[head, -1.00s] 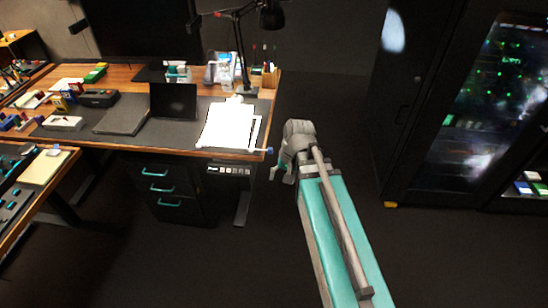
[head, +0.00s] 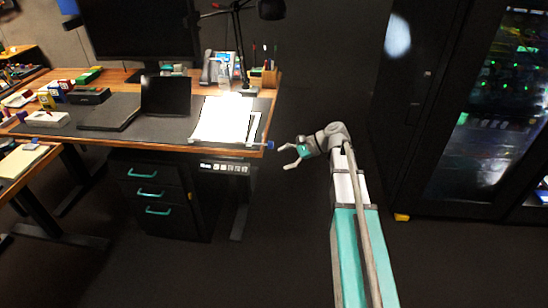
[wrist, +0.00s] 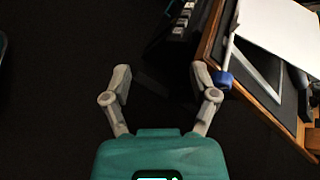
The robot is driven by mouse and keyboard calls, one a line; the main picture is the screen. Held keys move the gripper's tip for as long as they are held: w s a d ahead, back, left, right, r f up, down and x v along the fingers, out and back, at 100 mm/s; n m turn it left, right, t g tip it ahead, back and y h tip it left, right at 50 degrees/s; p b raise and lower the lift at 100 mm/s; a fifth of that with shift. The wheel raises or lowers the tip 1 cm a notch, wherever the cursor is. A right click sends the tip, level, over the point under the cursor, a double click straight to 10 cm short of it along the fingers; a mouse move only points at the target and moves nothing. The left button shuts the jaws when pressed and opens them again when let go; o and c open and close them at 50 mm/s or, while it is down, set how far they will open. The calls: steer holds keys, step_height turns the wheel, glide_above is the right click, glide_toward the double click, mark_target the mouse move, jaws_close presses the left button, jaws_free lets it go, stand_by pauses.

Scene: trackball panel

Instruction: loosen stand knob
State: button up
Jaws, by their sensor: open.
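The small blue knob (head: 270,145) sits at the desk's front right corner, at the end of a thin rod along the lower edge of a stand bearing white paper (head: 223,119). In the wrist view the knob (wrist: 224,79) lies just right of my right finger, outside the jaws; whether they touch I cannot tell. My gripper (head: 284,157) is open and empty, just right of the desk corner and slightly below the knob in the head view. In the wrist view the space between my fingertips (wrist: 161,72) shows only dark floor.
The wooden desk edge (wrist: 272,112) and a button panel (wrist: 181,20) under it are close to my gripper's right side in the wrist view. A laptop (head: 166,97) and lamp (head: 271,9) are on the desk. A dark cabinet (head: 480,120) stands right. Floor between is clear.

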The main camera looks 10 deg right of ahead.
mark_target(272, 146)
steer(key=w+d+f+m+t+y+b, duration=0.2)
steer(key=w+d+m+y+b, duration=0.3)
steer(key=d+b, duration=0.5)
steer(key=shift+w+d+f+m+t, duration=0.25)
steer(key=shift+w+f+m+t, duration=0.25)
steer(key=shift+w, duration=0.5)
steer(key=shift+a+r, duration=0.1)
steer(key=shift+a, duration=0.1)
steer(key=x, duration=1.3)
steer(key=shift+w+a+r, duration=0.1)
steer(key=shift+w+a, duration=0.05)
steer(key=shift+a, duration=0.1)
jaws_close()
steer(key=shift+d, duration=0.25)
steer(key=shift+a, duration=0.15)
